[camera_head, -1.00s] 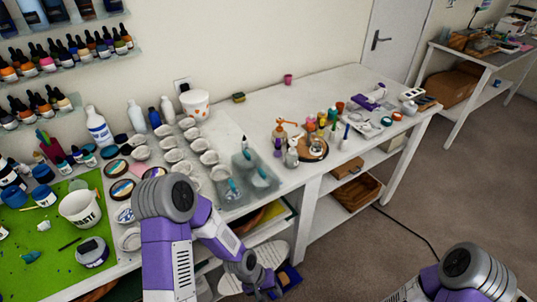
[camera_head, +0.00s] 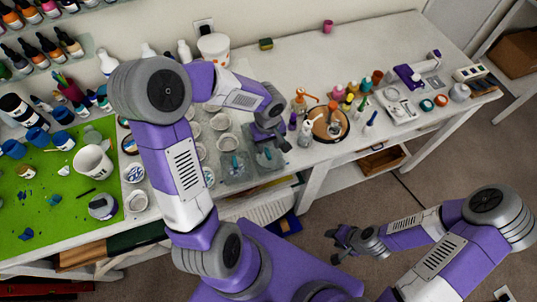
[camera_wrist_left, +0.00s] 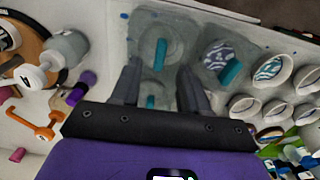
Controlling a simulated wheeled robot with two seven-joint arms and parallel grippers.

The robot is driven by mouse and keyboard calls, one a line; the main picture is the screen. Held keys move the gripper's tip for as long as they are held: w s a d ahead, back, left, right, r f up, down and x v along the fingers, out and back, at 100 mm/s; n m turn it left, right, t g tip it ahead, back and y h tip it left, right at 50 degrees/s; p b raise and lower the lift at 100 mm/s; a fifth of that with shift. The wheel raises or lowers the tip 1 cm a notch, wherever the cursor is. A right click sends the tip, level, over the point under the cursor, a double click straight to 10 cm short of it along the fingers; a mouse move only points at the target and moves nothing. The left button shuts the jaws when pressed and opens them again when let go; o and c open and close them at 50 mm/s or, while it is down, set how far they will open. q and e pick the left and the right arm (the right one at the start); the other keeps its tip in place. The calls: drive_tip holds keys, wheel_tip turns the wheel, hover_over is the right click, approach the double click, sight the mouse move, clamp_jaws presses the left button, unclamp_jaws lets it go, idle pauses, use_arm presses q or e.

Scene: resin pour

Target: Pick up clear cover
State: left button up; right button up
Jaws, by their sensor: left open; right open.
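Two see-through grey pieces with teal parts lie side by side near the table's front edge; I cannot tell which is the clear cover. The right-hand one (camera_head: 273,162) is just below my left gripper (camera_head: 281,143) in the head view. The left-hand one (camera_head: 232,180) is beside it. In the left wrist view, the first (camera_wrist_left: 140,52) lies beyond and between the fingers of my open, empty left gripper (camera_wrist_left: 160,78), with a teal part showing between them. The other (camera_wrist_left: 245,48) has a blue-patterned round thing under it. My right gripper (camera_head: 343,244) is open, away from the table.
Several white cups (camera_head: 220,122) stand left of the clear pieces. A round wooden tray (camera_head: 343,126) with bottles stands to the right. A green mat (camera_head: 50,215) with a white bucket (camera_head: 93,161) is at left. The table's back right is mostly clear.

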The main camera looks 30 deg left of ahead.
sight(268, 152)
use_arm(q)
wheel_tip(268, 152, down, 4)
drive_tip(key=shift+f, duration=0.1)
clamp_jaws()
idle(0.4)
